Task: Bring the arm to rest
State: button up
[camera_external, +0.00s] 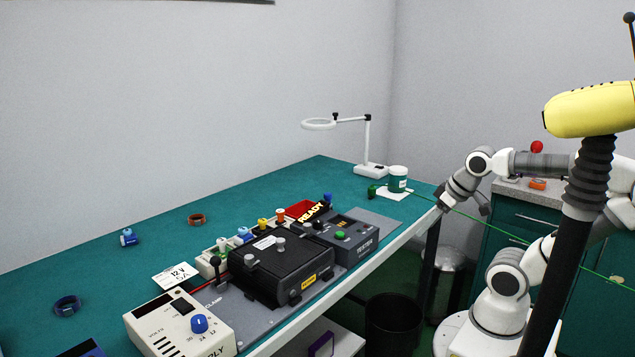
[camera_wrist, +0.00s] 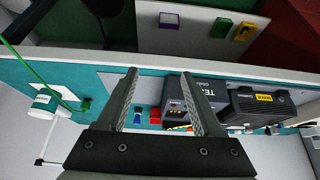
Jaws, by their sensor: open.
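My gripper (camera_wrist: 157,85) is open in the wrist view, with its two dark fingers apart and nothing between them. In the external view my arm is bent, and its wrist end hangs close to the right end of the teal bench (camera_external: 140,210). The fingers are small and hard to make out there.
A white-lidded jar (camera_external: 398,179), a green block (camera_external: 372,191) and a ring lamp (camera_external: 320,124) stand at the bench's right end. A green cable (camera_external: 520,242) runs from there across my arm's area. A black bin (camera_external: 393,322) and a teal cabinet (camera_external: 515,225) stand near.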

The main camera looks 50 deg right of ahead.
notch_tip(320, 180, up, 19)
jog(key=p, duration=1.6)
jog(key=shift+f+p, duration=0.15)
jog(key=shift+p, duration=0.15)
jog(key=shift+w, duration=0.1)
notch_tip(320, 180, up, 2)
jog(key=shift+r+p, duration=0.1)
jog(key=shift+p, duration=1.05)
notch_tip(320, 180, down, 25)
jog(key=b, duration=2.5)
jog(key=shift+c, duration=0.3)
